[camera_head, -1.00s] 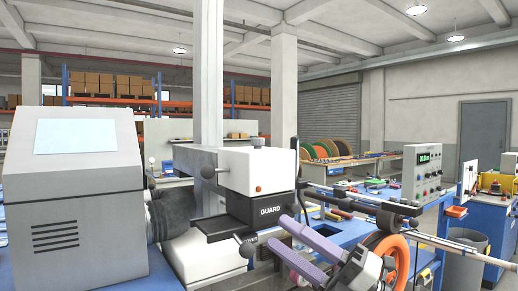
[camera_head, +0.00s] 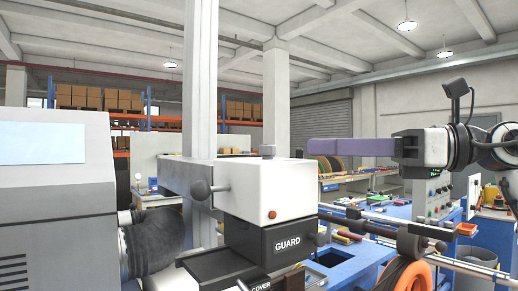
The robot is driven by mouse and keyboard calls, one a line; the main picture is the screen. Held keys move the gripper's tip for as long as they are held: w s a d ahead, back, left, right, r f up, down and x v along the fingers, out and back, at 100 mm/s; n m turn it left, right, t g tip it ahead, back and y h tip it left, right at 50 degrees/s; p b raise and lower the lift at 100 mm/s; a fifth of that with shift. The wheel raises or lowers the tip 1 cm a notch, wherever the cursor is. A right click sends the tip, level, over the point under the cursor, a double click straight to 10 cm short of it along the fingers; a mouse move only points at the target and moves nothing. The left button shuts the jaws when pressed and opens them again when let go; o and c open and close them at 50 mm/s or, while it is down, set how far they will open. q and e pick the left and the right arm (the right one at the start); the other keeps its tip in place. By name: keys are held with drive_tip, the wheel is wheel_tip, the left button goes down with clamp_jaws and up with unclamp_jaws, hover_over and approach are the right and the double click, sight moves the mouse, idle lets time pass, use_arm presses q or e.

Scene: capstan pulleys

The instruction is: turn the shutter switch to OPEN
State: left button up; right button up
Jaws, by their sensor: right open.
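No switch marked as the shutter switch can be made out. A grey roller shutter (camera_head: 322,125) is in the back wall and looks lowered. My right gripper (camera_head: 312,152) comes in from the right, with its purple fingers pointing left. It is open, seen side-on so that the fingers overlap, and nothing shows between them. In the picture it is right of the white machine head (camera_head: 255,190) and in front of the shutter's lower part. A grey control box with knobs (camera_head: 428,190) is partly hidden behind my right arm. My left gripper is out of view.
The black block marked GUARD (camera_head: 287,244) sits under the white head, which has an orange button (camera_head: 272,214). A large grey cabinet (camera_head: 55,215) fills the left. An orange wheel (camera_head: 405,278) and horizontal rods stand at lower right. The air above the bench is open.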

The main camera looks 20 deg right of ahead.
sight(273, 146)
drive_tip(key=p+x, duration=0.2)
drive_tip(key=x, duration=0.7)
drive_tip(key=shift+w+a+r, duration=0.1)
drive_tip(key=shift+a, duration=0.1)
drive_tip(key=shift+w+a, duration=0.25)
drive_tip(key=shift+a, duration=0.05)
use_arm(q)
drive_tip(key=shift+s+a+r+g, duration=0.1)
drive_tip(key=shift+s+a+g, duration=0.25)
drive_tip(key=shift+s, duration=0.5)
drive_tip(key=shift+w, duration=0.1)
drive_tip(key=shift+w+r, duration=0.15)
use_arm(e)
clamp_jaws()
